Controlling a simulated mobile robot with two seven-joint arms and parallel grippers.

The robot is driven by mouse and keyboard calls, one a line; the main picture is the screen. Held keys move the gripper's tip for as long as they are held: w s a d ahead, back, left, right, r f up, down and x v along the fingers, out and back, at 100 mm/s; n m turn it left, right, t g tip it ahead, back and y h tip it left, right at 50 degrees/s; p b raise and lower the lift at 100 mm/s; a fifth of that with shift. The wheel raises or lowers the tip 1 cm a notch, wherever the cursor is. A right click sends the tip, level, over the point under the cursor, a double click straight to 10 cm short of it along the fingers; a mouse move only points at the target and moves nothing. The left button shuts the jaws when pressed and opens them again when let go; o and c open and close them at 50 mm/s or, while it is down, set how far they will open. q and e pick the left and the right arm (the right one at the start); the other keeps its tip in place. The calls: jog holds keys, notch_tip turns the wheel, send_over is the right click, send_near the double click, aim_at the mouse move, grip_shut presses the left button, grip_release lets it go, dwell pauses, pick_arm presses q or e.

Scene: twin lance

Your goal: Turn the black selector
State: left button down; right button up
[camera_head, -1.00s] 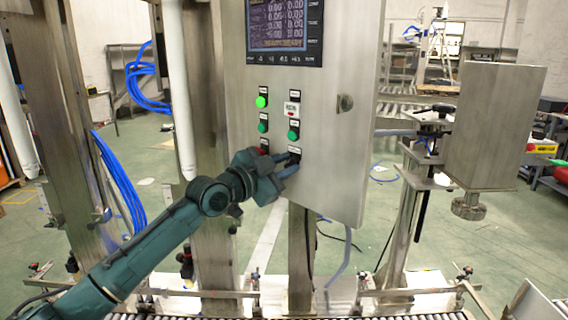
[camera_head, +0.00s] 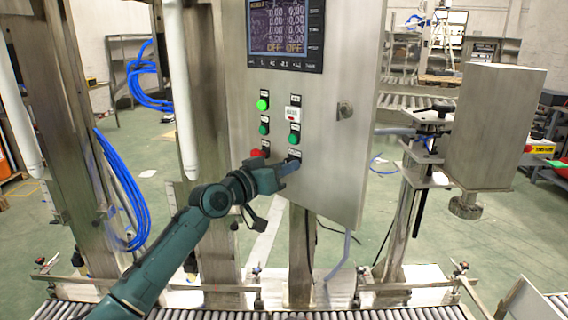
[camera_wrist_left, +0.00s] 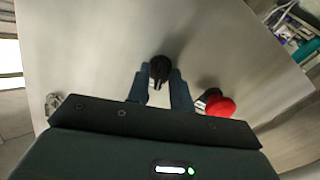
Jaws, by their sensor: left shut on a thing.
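The black selector (camera_wrist_left: 159,68) sits on the steel control panel (camera_head: 322,195), low on its face. In the left wrist view it stands between the two blue fingers of my left gripper (camera_wrist_left: 160,82), which is shut on it. In the head view my left gripper (camera_head: 291,165) reaches the panel from the lower left, and its fingers mostly hide the selector. My right gripper is not in view.
Green buttons (camera_head: 263,104) sit above on the panel, under a display screen (camera_head: 286,35). A key lock (camera_head: 345,107) is at the panel's right. A steel box on a stand (camera_head: 497,128) is further right. A roller conveyor (camera_head: 330,313) runs along the front.

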pick_arm(q)
jog(key=n+p, duration=0.2)
jog(key=n, duration=0.3)
jog(key=shift+n, duration=0.3)
dwell(0.4)
jog(key=c, duration=1.5)
grip_release()
jog(key=shift+c, duration=0.2)
jog(key=shift+a, duration=0.1)
jog(key=b+v, duration=0.1)
jog(key=v, duration=1.2)
